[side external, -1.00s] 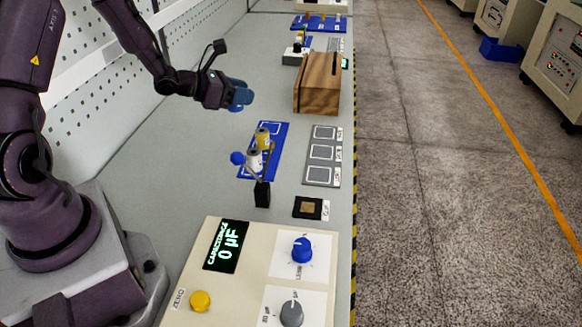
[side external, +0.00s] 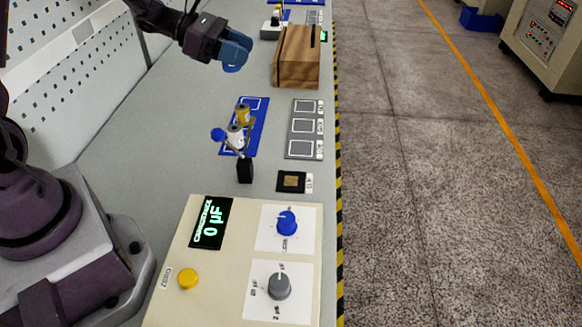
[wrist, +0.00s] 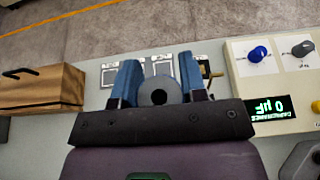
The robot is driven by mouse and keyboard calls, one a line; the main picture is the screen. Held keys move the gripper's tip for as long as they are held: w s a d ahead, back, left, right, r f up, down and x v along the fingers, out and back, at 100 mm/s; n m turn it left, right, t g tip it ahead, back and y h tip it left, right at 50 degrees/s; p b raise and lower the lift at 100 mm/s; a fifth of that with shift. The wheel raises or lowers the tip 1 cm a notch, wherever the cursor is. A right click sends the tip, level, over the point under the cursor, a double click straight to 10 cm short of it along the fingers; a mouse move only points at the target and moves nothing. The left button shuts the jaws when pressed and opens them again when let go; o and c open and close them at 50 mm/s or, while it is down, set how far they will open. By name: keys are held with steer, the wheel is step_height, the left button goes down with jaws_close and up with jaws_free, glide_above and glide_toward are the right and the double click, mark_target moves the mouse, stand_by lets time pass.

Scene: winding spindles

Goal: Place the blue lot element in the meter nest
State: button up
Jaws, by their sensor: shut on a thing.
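My gripper (side external: 235,52), with blue fingers, is raised above the bench, left of the wooden box in the side view. In the wrist view the gripper (wrist: 157,88) is shut on a grey round element (wrist: 157,84) with a dark centre, seen end-on. No blue marking shows on it, and the fingers hide it in the side view. The meter (side external: 211,222) reads 0 µF. A small black pad with a gold square (side external: 291,181), seemingly the meter nest, lies just behind the meter and looks empty. My gripper is well away from it.
A blue mat (side external: 257,125) carries a yellow cylinder (side external: 243,114) and a white cylinder (side external: 235,136). A black post (side external: 245,171) and a blue ball (side external: 218,134) are close by. Grey framed plates (side external: 305,128) lie right. The wooden box (side external: 297,58) stands behind.

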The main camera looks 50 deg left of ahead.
steer(key=s+d+m+g+h, duration=0.1)
steer(key=d+m+g, duration=0.1)
steer(key=s+d+f+m+g+h, duration=0.1)
steer(key=d+m, duration=0.1)
steer(key=d, duration=0.1)
steer(key=s+d+f+m+g+h, duration=0.1)
steer(key=d+g, duration=0.1)
steer(key=shift+d+m+g+h, duration=0.15)
steer(key=shift+m+g+h, duration=0.15)
steer(key=shift+m, duration=0.1)
steer(key=s+d+f+m+g+y, duration=0.2)
steer(key=s+m+g+y, duration=0.65)
steer(key=m, duration=0.45)
steer(key=s+d+f+m+g+y, duration=0.1)
steer(key=s+d+m+g+y, duration=0.1)
steer(key=s+m+g+y, duration=0.9)
steer(key=w+r+m+t+y, duration=0.7)
steer(key=w+m+t, duration=0.4)
steer(key=m+t, duration=0.65)
glide_above(287, 176)
steer(key=s, duration=0.1)
steer(key=shift+t, duration=0.4)
step_height(287, 176, down, 20)
steer(key=shift+r, duration=0.15)
steer(key=shift+w+f, duration=0.35)
steer(key=shift+f, duration=0.1)
steer(key=shift+w+f, duration=0.2)
steer(key=shift+f, duration=1.5)
